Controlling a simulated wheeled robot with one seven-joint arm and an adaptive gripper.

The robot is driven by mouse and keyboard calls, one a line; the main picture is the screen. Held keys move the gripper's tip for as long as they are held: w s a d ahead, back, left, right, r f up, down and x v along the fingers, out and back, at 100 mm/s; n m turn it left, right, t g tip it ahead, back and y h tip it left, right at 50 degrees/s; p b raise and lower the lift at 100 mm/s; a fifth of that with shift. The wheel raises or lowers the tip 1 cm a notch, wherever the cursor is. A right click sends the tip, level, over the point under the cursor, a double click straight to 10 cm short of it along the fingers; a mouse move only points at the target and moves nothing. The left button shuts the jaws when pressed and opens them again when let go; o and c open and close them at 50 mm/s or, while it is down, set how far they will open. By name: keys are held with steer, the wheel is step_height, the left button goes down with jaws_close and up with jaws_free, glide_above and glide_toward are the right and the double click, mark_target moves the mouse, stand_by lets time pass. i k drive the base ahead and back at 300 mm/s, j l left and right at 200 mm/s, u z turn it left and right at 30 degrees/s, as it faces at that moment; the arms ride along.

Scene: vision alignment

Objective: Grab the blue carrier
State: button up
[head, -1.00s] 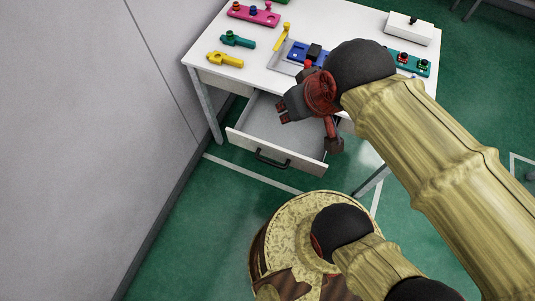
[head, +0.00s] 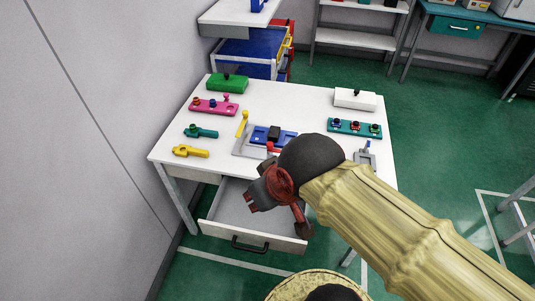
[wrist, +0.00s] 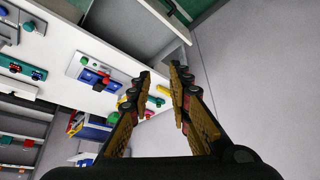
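A blue carrier-like piece (head: 260,135) sits in a grey fixture on the white table, with a dark block on it and a red part beside it. My arm partly covers its near right side in the head view. In the wrist view the blue piece (wrist: 94,77) lies left of my fingers. My gripper (head: 277,216) hangs over the open drawer at the table's front, apart from the blue piece. In the wrist view my gripper (wrist: 160,75) has its two fingers spread with nothing between them.
The white table (head: 310,105) also bears a yellow part (head: 190,151), teal part (head: 200,132), pink holder (head: 214,106), green box (head: 228,83), white box (head: 355,98) and teal holder (head: 354,128). The open drawer (head: 232,215) looks empty. A wall stands left.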

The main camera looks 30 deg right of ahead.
mark_target(262, 135)
steer(key=l+z, duration=0.2)
steer(key=l, duration=0.2)
steer(key=i+l+z, duration=0.1)
steer(key=l+z, duration=0.15)
steer(key=l, duration=0.15)
steer(key=l+z, duration=0.2)
steer(key=l, duration=0.15)
steer(key=i+l+z, duration=0.2)
steer(key=l, duration=0.15)
